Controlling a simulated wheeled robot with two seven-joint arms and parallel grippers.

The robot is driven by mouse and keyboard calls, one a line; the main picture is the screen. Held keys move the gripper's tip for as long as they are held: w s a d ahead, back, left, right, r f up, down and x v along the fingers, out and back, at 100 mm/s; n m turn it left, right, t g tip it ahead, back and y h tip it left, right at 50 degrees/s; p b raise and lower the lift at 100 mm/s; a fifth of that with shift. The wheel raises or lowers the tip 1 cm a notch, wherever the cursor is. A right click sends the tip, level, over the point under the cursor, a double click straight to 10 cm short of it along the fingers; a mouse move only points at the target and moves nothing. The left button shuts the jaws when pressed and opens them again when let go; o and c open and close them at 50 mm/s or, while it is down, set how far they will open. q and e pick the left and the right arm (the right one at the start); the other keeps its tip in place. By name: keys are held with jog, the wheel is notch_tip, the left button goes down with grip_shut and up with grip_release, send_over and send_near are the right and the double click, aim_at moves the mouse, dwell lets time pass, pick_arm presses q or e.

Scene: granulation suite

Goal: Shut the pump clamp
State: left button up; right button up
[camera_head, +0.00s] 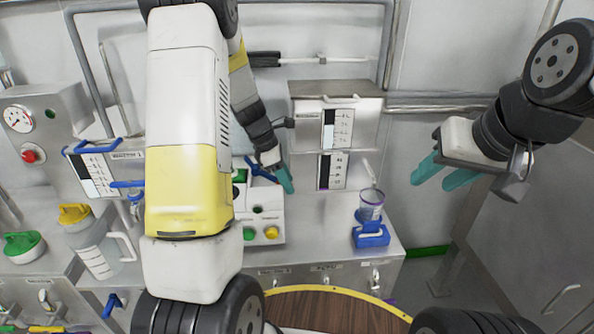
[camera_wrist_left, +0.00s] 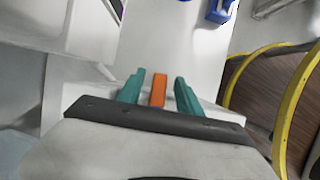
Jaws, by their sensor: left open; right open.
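My left gripper (camera_head: 285,180) is open above the back of the counter, beside a white pump-like box (camera_head: 275,196) with green and yellow buttons. The left wrist view shows its two teal fingers (camera_wrist_left: 158,88) spread, with an orange bar (camera_wrist_left: 158,90) in the gap between them. I cannot tell whether the fingers touch the bar, or whether it is the pump clamp lever. A blue handle (camera_head: 262,170) shows just left of the gripper in the head view; its link to the clamp is unclear. My right gripper (camera_head: 436,176) is open and empty, in the air at the right.
A clear cup in a blue holder (camera_head: 371,235) stands on the counter at the right. A jug with a yellow lid (camera_head: 92,240) and a green-lidded container (camera_head: 22,245) stand at the left. My left arm hides much of the middle. Steel cabinets (camera_head: 336,125) stand behind.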

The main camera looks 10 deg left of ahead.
pick_arm(q)
jog(key=shift+f, duration=0.15)
grip_shut()
dwell(1.4)
